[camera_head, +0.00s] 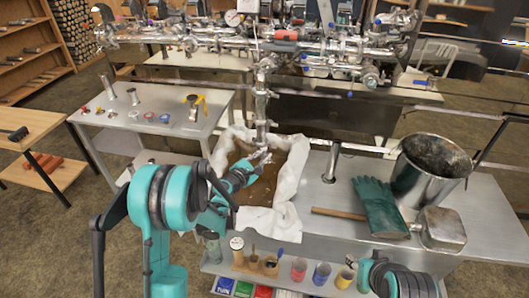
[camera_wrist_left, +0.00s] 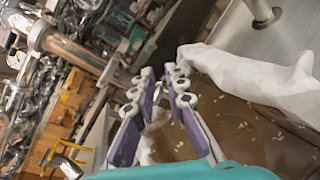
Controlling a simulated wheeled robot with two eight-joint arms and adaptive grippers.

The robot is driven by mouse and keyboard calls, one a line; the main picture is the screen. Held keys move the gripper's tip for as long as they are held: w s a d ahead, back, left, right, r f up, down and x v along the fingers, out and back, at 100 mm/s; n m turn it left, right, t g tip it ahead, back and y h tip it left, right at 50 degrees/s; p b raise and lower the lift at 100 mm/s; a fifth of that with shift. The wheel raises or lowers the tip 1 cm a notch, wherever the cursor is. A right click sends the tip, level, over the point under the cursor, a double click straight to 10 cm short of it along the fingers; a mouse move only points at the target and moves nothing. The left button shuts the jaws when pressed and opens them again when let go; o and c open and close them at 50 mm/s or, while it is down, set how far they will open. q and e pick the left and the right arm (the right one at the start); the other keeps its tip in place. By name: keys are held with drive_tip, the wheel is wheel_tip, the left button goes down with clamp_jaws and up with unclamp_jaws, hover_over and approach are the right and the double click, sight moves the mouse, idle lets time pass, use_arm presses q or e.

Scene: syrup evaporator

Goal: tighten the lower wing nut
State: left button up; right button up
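A vertical steel pipe (camera_head: 262,105) drops from the piping in the head view, with clamp-like fittings along it. It ends low, just above the white-lined basin (camera_head: 297,165). The pipe also shows in the left wrist view (camera_wrist_left: 75,50), at upper left. I cannot make out the lower wing nut separately. My left gripper (camera_head: 260,157) is at the pipe's lower end. In the left wrist view its two purple-padded fingers (camera_wrist_left: 162,78) stand apart with a gap between them; no gripped object is clear. My right arm shows only at the bottom right; its gripper is out of view.
A metal bucket (camera_head: 430,168), green gloves (camera_head: 380,205), a wooden-handled tool (camera_head: 338,214) and a metal box (camera_head: 440,228) occupy the right counter. A steel table (camera_head: 170,100) with small parts stands at left. Jars and cups line the shelf (camera_head: 225,270) below.

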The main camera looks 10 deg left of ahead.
use_arm(q)
drive_tip(key=w+a+f+n+t+y, duration=0.1)
drive_tip(key=w+a+f+n+t, duration=0.15)
drive_tip(key=f+n, duration=0.45)
drive_tip(key=a+b+x, duration=0.1)
drive_tip(key=b+x, duration=0.1)
drive_tip(key=x, duration=0.5)
drive_tip(key=shift+w+f, duration=0.3)
drive_tip(key=shift+w, duration=0.1)
clamp_jaws()
drive_tip(key=shift+d, duration=0.1)
